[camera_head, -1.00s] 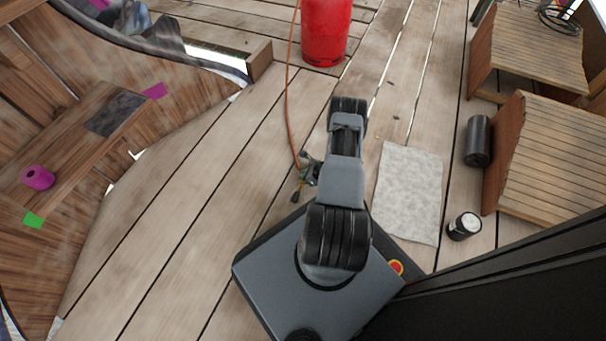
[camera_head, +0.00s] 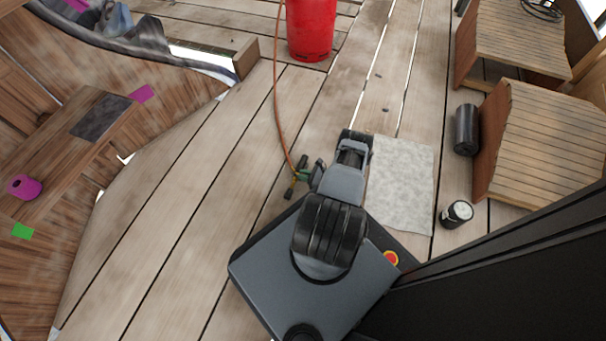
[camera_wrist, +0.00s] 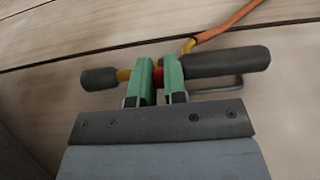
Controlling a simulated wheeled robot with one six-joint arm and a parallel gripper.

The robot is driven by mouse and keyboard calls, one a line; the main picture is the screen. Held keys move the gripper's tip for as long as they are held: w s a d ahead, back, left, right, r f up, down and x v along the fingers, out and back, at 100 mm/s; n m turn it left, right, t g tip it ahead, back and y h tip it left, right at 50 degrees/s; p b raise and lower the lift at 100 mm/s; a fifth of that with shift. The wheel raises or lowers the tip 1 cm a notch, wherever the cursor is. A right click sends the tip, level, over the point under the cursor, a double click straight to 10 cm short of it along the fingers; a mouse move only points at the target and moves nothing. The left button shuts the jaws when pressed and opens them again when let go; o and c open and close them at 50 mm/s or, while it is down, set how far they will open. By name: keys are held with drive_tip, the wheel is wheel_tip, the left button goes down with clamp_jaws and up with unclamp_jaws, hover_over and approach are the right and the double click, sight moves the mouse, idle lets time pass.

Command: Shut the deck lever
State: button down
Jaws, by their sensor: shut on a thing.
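My gripper (camera_wrist: 160,76) has green fingers shut on a torch-like hose fitting, across its middle between the dark grip and the brass part. The fitting has a dark grip (camera_wrist: 232,62), a red part, a brass piece and a dark end (camera_wrist: 98,79). A thin bent rod (camera_wrist: 222,86) runs below the grip; I cannot tell whether it is the deck lever or how it is set. An orange hose (camera_wrist: 228,22) joins the fitting. In the head view my gripper (camera_head: 303,172) is low over the deck, left of my arm, and the fitting is small there.
The hose runs to a red gas cylinder (camera_head: 311,28). A pale mat (camera_head: 402,185) lies right of my arm, with a black-and-white can (camera_head: 457,214), a dark cylinder (camera_head: 467,130) and slatted wooden boxes (camera_head: 545,145) beyond. Planks to the left are clear.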

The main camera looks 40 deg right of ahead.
drive_tip(key=shift+f, duration=0.1)
idle(0.3)
drive_tip(key=c, duration=1.2)
unclamp_jaws()
drive_tip(key=shift+o, duration=0.2)
drive_tip(key=shift+s, duration=0.1)
drive_tip(key=p+v, duration=0.2)
drive_tip(key=v, duration=1.1)
drive_tip(key=shift+s+d, duration=0.25)
drive_tip(key=shift+s, duration=0.05)
drive_tip(key=shift+p, duration=0.3)
